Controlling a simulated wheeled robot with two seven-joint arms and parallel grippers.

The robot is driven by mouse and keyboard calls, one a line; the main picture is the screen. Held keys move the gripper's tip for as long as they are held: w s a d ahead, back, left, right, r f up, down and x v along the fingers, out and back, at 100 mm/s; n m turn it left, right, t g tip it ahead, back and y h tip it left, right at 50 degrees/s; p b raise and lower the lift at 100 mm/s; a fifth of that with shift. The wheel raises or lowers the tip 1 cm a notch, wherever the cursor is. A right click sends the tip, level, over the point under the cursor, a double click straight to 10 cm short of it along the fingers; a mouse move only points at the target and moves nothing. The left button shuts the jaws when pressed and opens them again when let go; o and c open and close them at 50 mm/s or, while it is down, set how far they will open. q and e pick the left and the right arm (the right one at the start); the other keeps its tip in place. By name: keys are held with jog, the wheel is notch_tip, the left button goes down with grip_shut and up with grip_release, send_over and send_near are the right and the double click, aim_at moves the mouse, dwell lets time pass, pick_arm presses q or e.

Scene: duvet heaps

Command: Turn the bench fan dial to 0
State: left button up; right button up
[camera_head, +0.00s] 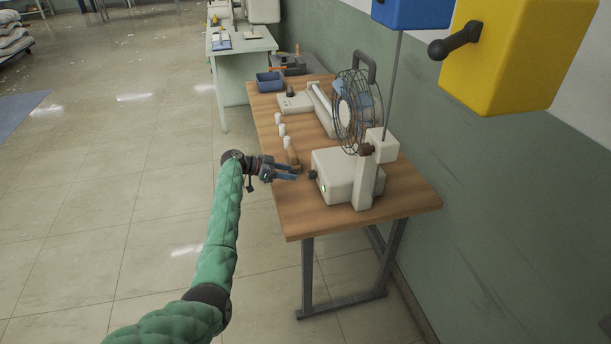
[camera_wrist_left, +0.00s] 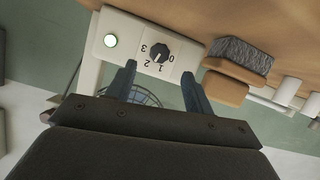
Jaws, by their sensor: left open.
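The bench fan has a round wire cage (camera_head: 350,112) and a white base (camera_head: 345,172) on the wooden table. Its dark dial (camera_head: 312,174) sits on the base's left-facing side and shows in the left wrist view (camera_wrist_left: 159,51). Marks 3, 2, 1 and 0 ring the dial, upside down there. A pale pointer mark seems to lie near the 1, but it is too small to be sure. My left gripper (camera_head: 296,172) is open and empty just in front of the dial. Its fingertips (camera_wrist_left: 159,70) are on either side of the dial, apart from it. My right gripper is out of view.
A brush (camera_head: 292,158) with a wooden handle lies close beside my left gripper. Several small white pieces (camera_head: 281,130) stand along the table edge. A blue bin (camera_head: 270,82) is behind. A yellow box (camera_head: 515,50) with a black lever hangs at upper right.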

aim_at(308, 175)
pick_arm(q)
jog(key=shift+d+m, duration=0.1)
jog(key=shift+m, duration=0.4)
jog(key=shift+w+d, duration=0.15)
jog(key=p+x, duration=0.2)
jog(key=x, duration=0.3)
jog(key=shift+w+d+p, duration=0.1)
jog(key=shift+d+p, duration=0.25)
jog(key=shift+p, duration=0.05)
jog(key=shift+x, duration=0.8)
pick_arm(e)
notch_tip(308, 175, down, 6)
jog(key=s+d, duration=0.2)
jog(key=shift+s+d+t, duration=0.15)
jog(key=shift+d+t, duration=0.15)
pick_arm(q)
jog(key=shift+f, duration=0.15)
jog(key=c, duration=1)
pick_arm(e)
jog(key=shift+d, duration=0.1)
pick_arm(q)
jog(key=shift+o, duration=0.2)
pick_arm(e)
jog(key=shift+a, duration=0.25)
